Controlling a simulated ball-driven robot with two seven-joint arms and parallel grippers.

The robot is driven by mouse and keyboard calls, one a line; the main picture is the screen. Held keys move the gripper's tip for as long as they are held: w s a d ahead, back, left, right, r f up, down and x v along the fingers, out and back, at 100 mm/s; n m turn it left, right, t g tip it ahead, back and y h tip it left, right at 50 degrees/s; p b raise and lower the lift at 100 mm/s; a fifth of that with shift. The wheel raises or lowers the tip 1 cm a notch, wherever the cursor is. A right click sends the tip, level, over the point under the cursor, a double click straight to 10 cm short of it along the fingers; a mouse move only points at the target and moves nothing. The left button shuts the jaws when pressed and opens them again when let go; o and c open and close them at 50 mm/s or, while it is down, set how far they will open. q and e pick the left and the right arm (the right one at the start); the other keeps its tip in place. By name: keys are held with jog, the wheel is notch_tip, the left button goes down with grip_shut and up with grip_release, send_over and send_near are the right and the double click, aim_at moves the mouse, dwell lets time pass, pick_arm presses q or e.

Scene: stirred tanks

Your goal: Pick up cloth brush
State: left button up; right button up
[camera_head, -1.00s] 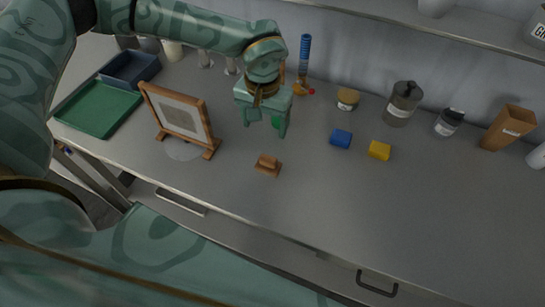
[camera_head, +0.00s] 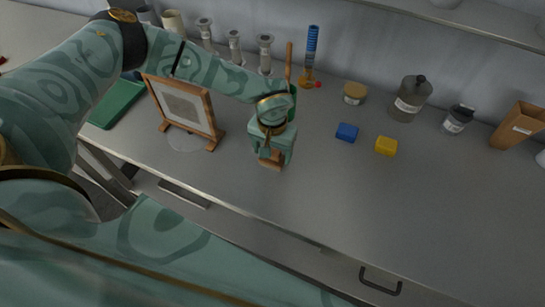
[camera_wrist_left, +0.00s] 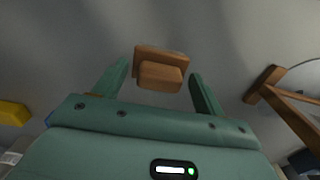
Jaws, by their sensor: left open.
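The cloth brush is a small brown wooden block with a raised grip (camera_wrist_left: 161,74). In the left wrist view it lies on the grey counter between and just beyond my left gripper's two fingertips, with a gap on either side. In the head view the brush (camera_head: 270,164) is mostly hidden under my left gripper (camera_head: 272,152), which points down over it. The left gripper is open, its green fingers spread on both sides of the brush in the wrist view (camera_wrist_left: 158,75). I cannot tell whether the fingers touch it. My right gripper is not in view.
A wooden frame (camera_head: 208,112) stands left of the gripper, with a green tray (camera_head: 117,104) beyond it. Blue (camera_head: 347,132) and yellow (camera_head: 386,146) blocks lie to the right. Bottles and glassware line the back wall. The counter's front right is clear.

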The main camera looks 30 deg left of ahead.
pick_arm(q)
jog(key=c, duration=1.1)
jog(key=shift+r, duration=0.1)
jog(key=r, duration=0.4)
jog(key=shift+s+a+p, duration=0.2)
jog(key=shift+a+p, duration=0.05)
jog(key=shift+p, duration=0.05)
jog(key=s+a+r, duration=0.3)
jog(key=s+a+r+p, duration=0.1)
jog(key=s+a+r, duration=0.1)
jog(key=s+r, duration=0.1)
jog(key=s+a+r+p, duration=0.1)
jog(key=s+a+r, duration=0.2)
jog(key=s, duration=0.1)
jog(key=shift+s+a, duration=0.15)
jog(key=shift+a, duration=0.15)
